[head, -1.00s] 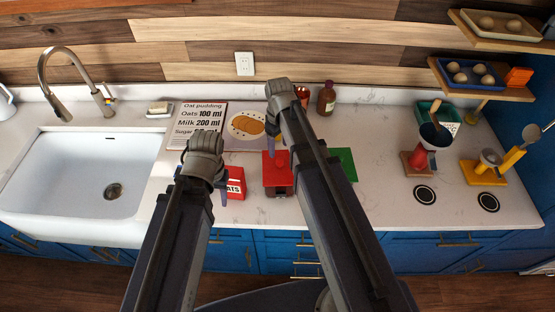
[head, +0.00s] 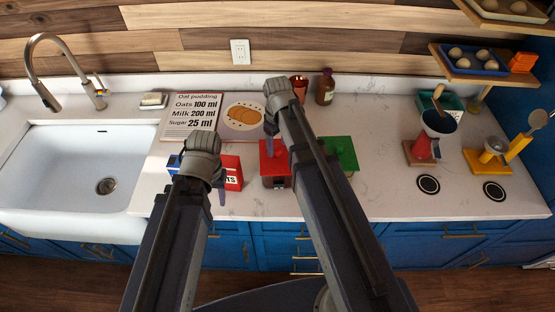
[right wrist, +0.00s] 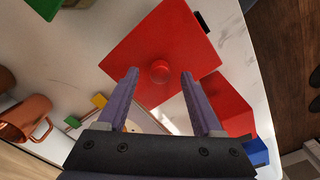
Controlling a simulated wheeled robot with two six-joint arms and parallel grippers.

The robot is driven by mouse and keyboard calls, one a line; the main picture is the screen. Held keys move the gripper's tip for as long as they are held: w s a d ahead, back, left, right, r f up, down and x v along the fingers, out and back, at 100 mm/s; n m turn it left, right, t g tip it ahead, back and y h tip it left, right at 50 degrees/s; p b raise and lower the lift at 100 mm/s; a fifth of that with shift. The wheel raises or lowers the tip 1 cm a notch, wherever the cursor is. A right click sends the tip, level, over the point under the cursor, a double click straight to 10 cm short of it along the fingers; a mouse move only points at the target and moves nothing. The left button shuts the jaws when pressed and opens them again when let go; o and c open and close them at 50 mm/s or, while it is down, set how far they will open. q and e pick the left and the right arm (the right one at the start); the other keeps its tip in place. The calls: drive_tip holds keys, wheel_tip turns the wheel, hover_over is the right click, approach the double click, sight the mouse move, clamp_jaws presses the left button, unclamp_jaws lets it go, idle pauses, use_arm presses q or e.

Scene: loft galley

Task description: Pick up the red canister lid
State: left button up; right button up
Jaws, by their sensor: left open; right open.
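The red canister lid (head: 271,156) is a square red lid on a dark canister (head: 276,182) near the counter front; my right arm covers part of it. In the right wrist view the lid (right wrist: 150,45) fills the middle, with a round red knob (right wrist: 160,71). My right gripper (head: 278,112) is open above the lid. In the right wrist view its fingers (right wrist: 160,76) appear on either side of the knob; I cannot tell the remaining height gap. My left gripper (head: 204,165) hangs in front of the red oats box (head: 232,168), its fingers partly hidden.
A green-lidded canister (head: 345,150) stands right of the red one. A blue item (head: 174,164) shows beside my left gripper. A recipe board (head: 196,112), copper mug (head: 299,85) and brown bottle (head: 325,88) are behind.

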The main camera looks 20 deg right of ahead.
wheel_tip(320, 180, down, 2)
drive_tip(key=shift+f+b, duration=0.2)
drive_tip(key=shift+b, duration=0.5)
drive_tip(key=shift+r, duration=0.1)
clamp_jaws()
